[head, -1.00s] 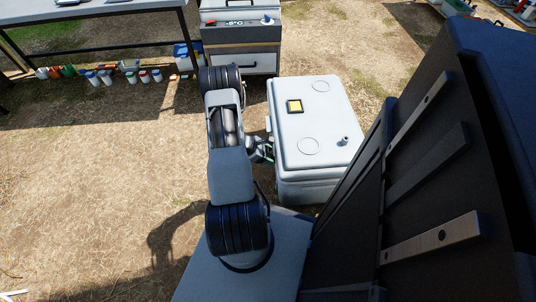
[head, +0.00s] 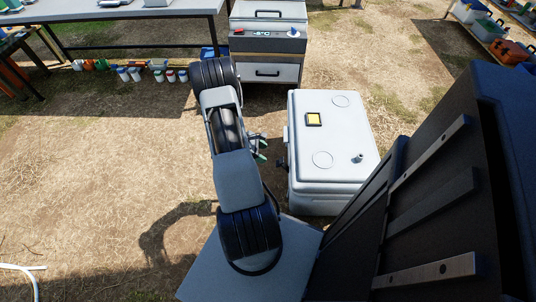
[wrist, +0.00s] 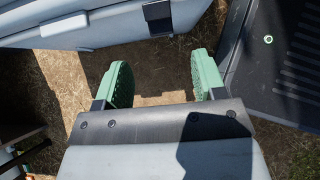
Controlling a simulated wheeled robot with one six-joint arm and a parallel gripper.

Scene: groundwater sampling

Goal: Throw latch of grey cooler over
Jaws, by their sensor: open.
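The grey cooler (head: 333,165) stands on the ground right of my arm in the head view, its lid shut. A dark latch (head: 282,163) sticks out from its left side. In the wrist view the cooler's side (wrist: 110,22) crosses the top, with a dark latch part (wrist: 157,18) and a pale grey fitting (wrist: 64,26) on it. My gripper (head: 262,151) is beside the cooler's left side, apart from it. Its green fingers are open and empty in the wrist view (wrist: 162,84), below the dark latch part in the picture.
A drawer unit with a display (head: 268,45) stands behind the cooler. A table (head: 130,14) is at the back left, with several small bottles on the ground under it. My dark body fills the right side. Dry ground left of my arm is clear.

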